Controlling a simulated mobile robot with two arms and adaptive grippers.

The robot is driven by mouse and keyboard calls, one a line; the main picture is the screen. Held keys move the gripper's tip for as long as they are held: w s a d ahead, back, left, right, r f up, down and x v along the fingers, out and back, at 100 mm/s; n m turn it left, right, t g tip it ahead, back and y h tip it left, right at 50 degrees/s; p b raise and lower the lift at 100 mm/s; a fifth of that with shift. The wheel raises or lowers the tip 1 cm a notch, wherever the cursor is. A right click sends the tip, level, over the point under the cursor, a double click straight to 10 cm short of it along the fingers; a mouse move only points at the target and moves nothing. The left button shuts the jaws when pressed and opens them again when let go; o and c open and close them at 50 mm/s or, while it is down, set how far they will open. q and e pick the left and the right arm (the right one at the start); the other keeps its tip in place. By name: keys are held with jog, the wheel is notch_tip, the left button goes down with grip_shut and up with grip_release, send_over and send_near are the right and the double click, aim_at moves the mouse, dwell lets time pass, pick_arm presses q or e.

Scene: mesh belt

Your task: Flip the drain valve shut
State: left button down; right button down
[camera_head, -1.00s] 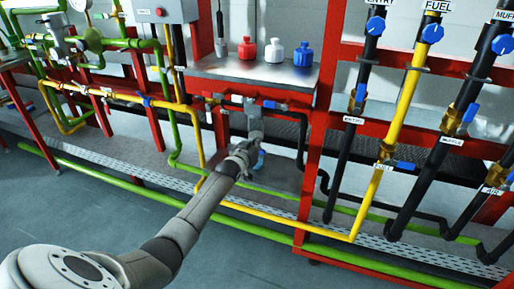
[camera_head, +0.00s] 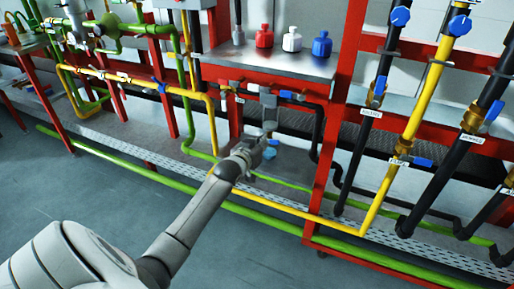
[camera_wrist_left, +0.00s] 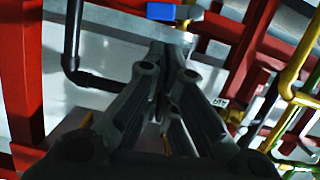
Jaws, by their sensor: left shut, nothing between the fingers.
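I cannot clearly pick out which valve is the drain valve. Pipework with small valves (camera_head: 225,91) runs under the metal shelf, with a small white label too blurred to read. A blue lever (camera_head: 291,95) sits on this pipework, right of a grey block (camera_head: 268,97). My left gripper (camera_head: 262,145) is low in front of this pipework, below the grey block, with a small blue part (camera_head: 270,153) beside it. In the left wrist view its dark fingers (camera_wrist_left: 168,52) come together, shut and empty. Contact with any lever cannot be told. My right gripper is not in view.
A metal shelf (camera_head: 270,62) above holds red, white and blue bottles. A red frame post (camera_head: 345,120) and labelled black and yellow pipes (camera_head: 422,100) stand to the right. Green and yellow pipes run low across the front.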

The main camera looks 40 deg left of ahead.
pick_arm(q)
jog(key=shift+v, duration=1.95)
jog(key=shift+d, duration=0.1)
